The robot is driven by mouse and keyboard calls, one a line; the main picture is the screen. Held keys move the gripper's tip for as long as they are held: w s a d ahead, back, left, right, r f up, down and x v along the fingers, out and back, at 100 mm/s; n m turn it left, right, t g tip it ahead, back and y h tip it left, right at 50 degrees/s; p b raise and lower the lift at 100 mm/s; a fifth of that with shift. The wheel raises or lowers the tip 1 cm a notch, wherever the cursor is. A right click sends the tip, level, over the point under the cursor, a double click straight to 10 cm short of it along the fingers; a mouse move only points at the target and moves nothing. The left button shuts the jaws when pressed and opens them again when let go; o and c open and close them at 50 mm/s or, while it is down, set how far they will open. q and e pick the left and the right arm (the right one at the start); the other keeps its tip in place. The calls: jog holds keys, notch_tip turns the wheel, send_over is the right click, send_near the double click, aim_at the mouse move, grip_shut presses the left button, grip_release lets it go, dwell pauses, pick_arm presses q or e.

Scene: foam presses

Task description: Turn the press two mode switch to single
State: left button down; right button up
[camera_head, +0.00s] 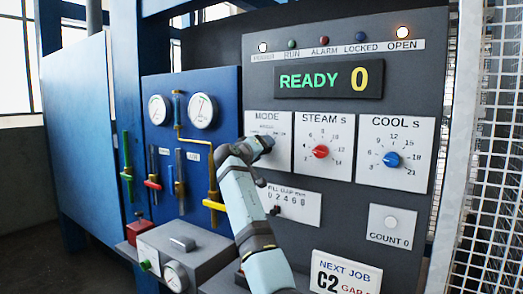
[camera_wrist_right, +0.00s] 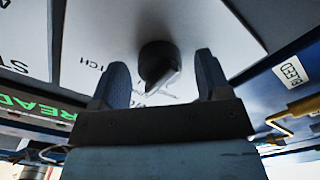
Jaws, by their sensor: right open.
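The MODE panel (camera_head: 268,128) is a white plate on the grey press front, left of the STEAM and COOL dials. My right gripper (camera_head: 262,148) is at this plate and hides most of its switch and labels in the head view. In the right wrist view the mode switch is a black knob (camera_wrist_right: 158,64) with a pointed end. My right gripper (camera_wrist_right: 161,66) is open there, one finger on each side of the knob. I cannot tell whether the fingertips touch it. The switch labels are too hidden or blurred to read its setting. My left gripper is not in view.
The red STEAM knob (camera_head: 320,152) and blue COOL knob (camera_head: 391,160) sit to the right. The display (camera_head: 328,80) reads READY 0, and the OPEN lamp (camera_head: 403,32) glows. A blue panel (camera_head: 187,100) with gauges and valves is left; a mesh guard (camera_head: 497,150) is right.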

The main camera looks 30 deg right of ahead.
jog(key=b+v, duration=0.1)
jog(key=v, duration=1.3)
jog(key=shift+d, duration=0.1)
jog(key=shift+f, duration=0.1)
